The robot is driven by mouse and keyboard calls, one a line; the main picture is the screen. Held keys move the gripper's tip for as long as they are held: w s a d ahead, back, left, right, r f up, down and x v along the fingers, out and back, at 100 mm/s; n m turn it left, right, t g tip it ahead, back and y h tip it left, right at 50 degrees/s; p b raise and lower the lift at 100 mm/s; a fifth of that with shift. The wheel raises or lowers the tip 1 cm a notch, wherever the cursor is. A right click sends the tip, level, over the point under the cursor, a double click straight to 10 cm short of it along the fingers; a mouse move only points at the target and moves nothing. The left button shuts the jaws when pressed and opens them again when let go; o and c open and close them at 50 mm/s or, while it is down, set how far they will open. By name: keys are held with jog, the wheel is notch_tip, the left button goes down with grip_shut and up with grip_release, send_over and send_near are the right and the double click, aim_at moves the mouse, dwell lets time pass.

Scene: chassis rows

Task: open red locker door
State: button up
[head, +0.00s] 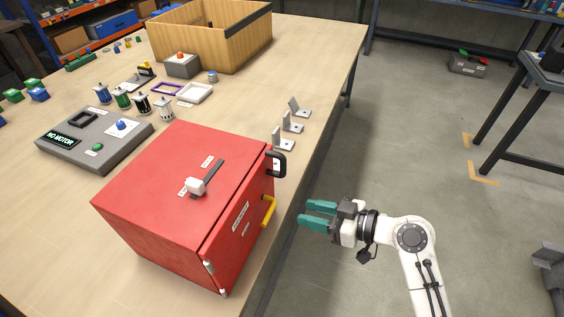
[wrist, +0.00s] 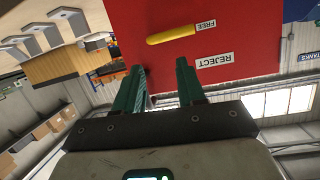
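The red locker (head: 165,190) stands on the workbench. Its door (head: 228,250) faces right and looks closed, with white hinge-like pins at the near end. A yellow handle (head: 268,211) sits on the door; it also shows in the wrist view (wrist: 170,35), beside FREE and REJECT labels. A black handle (head: 282,163) sticks out at the locker's far corner. A white knob on a dark bar (head: 196,186) is on the top. My gripper (head: 304,212) is open and empty, right of the yellow handle and apart from it. Its teal fingers (wrist: 159,68) also show in the wrist view, pointing toward the door.
Several metal brackets (head: 283,143) stand on the bench beyond the locker. A grey NO MOTOR box (head: 105,152), small canisters and a wooden crate (head: 205,45) are farther back. The floor right of the bench is clear around my arm.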

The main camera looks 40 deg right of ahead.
aim_at(283, 172)
jog(key=w+d+r+t, duration=0.2)
jog(key=d+r+t, duration=0.2)
jog(key=r, duration=0.2)
jog(key=p+x, duration=0.2)
jog(key=x, duration=0.3)
jog(key=p+x, duration=0.1)
jog(key=x, duration=0.4)
jog(key=shift+w+a+f+p, duration=0.15)
jog(key=shift+p, duration=0.25)
grip_shut()
